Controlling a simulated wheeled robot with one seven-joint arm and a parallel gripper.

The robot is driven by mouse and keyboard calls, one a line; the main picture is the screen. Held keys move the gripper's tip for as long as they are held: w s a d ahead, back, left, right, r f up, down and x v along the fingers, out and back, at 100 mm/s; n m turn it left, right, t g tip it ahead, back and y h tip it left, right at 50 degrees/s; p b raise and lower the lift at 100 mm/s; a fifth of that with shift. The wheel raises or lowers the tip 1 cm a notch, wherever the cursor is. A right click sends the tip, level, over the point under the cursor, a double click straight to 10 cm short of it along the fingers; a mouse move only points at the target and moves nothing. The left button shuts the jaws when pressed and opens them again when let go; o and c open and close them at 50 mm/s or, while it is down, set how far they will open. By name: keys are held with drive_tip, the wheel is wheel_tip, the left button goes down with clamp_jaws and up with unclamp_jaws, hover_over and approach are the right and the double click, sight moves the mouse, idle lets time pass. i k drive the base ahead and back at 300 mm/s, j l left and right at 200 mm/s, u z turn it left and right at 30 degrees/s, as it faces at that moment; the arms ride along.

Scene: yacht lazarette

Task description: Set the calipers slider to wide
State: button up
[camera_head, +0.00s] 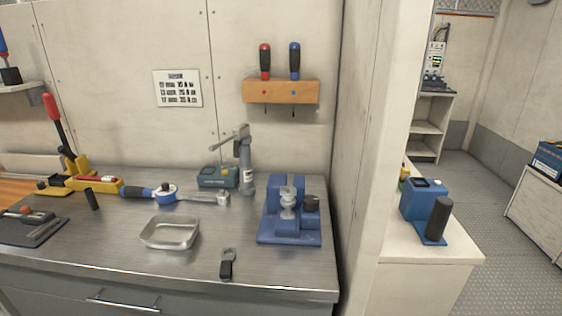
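No thing in view is clearly recognisable as calipers. A flat dark base (28,233) at the left edge of the bench carries a grey bar-like piece with a small orange-red knob (26,210); it is partly cut off by the frame, and I cannot tell whether it is the calipers or where any slider stands. A small dark-handled tool with a grey head (227,263) lies near the bench's front edge; its kind is unclear too. My gripper is not in view.
The metal bench (120,255) also holds a shallow metal tray (170,233), a blue-handled wrench (165,192), a blue fixture (290,213), a grey post (244,165) and a yellow lever device (78,172). A wall partition (372,150) closes off the bench's right side.

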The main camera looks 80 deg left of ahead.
sight(33, 217)
drive_tip(key=u, duration=3.8)
